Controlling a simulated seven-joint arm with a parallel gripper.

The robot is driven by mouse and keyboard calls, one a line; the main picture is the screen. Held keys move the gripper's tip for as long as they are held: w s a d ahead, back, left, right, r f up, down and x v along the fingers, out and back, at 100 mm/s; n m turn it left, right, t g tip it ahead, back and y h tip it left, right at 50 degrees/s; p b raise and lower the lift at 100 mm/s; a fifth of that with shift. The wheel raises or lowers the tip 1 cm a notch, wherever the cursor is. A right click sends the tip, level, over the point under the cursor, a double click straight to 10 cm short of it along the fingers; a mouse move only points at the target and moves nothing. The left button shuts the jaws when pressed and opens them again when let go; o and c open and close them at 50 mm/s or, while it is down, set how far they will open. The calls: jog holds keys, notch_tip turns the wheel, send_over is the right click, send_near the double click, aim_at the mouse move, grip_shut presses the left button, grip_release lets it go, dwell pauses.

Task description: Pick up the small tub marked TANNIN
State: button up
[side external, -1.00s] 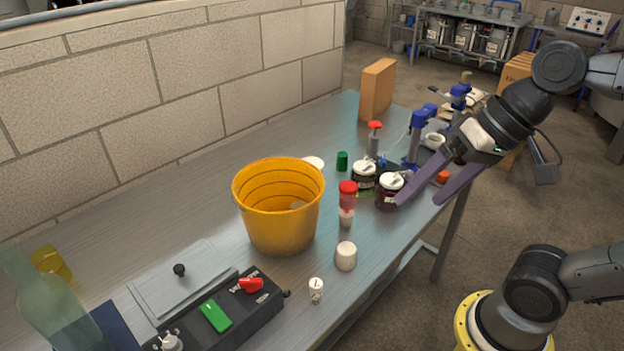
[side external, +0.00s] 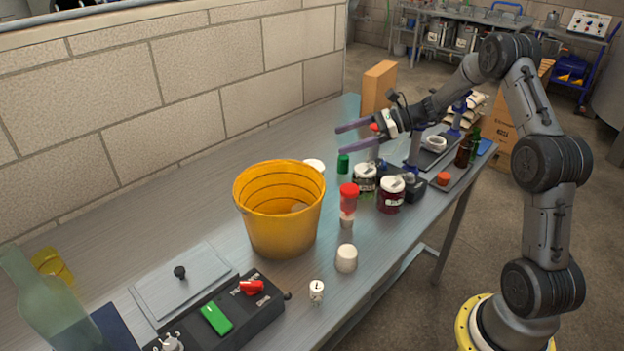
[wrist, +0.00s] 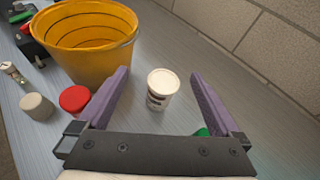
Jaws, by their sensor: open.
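A small white tub (wrist: 157,101) with a white lid and a dark-printed label stands upright on the bench; I cannot read the label. In the side view its lid (side external: 314,165) shows behind the yellow bucket, which hides most of it. My gripper (side external: 336,143) is open and empty, above the bench beyond the jars and higher than the tub. In the wrist view the tub appears between my two purple fingers, ahead of them and not touched.
The yellow bucket (side external: 278,225) stands close to the tub. A red-capped bottle (side external: 348,200), a green cap (wrist: 203,132) and two white-lidded jars (side external: 391,196) are nearby. A white cylinder (side external: 346,259) stands in front. The bench (wrist: 245,110) toward the block wall is clear.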

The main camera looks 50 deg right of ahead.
jog(key=m, duration=0.2)
send_near(312, 166)
jog(key=x, duration=0.9)
jog(key=shift+w+a+f, duration=0.1)
jog(key=shift+w+f, duration=0.1)
jog(key=shift+w, duration=0.05)
jog(key=c, duration=1.3)
jog(key=shift+r, duration=0.1)
jog(key=shift+c, duration=0.4)
